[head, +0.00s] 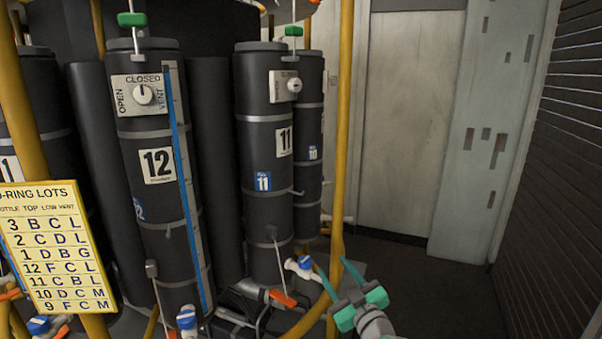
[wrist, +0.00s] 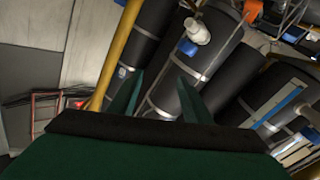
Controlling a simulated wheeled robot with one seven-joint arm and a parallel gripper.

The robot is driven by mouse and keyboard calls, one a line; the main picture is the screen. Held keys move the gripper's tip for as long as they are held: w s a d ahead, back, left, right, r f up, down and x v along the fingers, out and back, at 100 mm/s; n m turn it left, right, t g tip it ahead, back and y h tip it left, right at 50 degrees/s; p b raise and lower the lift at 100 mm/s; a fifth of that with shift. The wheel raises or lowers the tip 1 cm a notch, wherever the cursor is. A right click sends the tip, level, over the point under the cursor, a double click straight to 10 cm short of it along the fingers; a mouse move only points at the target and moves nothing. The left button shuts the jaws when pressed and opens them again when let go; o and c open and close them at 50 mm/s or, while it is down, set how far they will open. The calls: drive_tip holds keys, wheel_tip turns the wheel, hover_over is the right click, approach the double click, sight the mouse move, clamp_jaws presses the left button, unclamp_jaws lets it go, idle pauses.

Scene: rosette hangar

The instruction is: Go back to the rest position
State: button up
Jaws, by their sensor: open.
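My gripper (head: 332,264) is at the lower middle right of the head view, with its two green fingers spread and pointing up. It is empty. Whether the fingers touch the post cannot be told.
Bottle 12 (head: 158,190) stands left, its dial at CLOSED. A yellow post (head: 343,130) rises close beside my gripper. A blue-and-white valve (head: 300,265) and an orange lever (head: 283,298) are low nearby. A yellow lots sign (head: 45,250) is at left. Dark floor (head: 420,280) to the right looks clear.

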drive_tip(key=s+a+f+m+h, duration=0.2)
drive_tip(key=s+f+m, duration=0.1)
drive_tip(key=s+f, duration=0.5)
drive_tip(key=s+a+f+m+g+h, duration=0.1)
drive_tip(key=s+f+m+h, duration=0.1)
drive_tip(key=s+f, duration=0.65)
drive_tip(key=s+a+f+m+h, duration=0.25)
drive_tip(key=s+f, duration=0.25)
drive_tip(key=f, duration=0.5)
drive_tip(key=s+a+f+m, duration=0.1)
drive_tip(key=s+f, duration=0.2)
drive_tip(key=s, duration=1.5)
drive_tip(key=s+a+r, duration=0.1)
drive_tip(key=s+r, duration=0.2)
drive_tip(key=s, duration=0.4)
drive_tip(key=s+a+r, duration=0.1)
drive_tip(key=s+r, duration=0.2)
drive_tip(key=s, duration=0.4)
drive_tip(key=shift+s+a+g, duration=0.25)
drive_tip(key=shift+s+g, duration=0.05)
drive_tip(key=shift+g, duration=0.1)
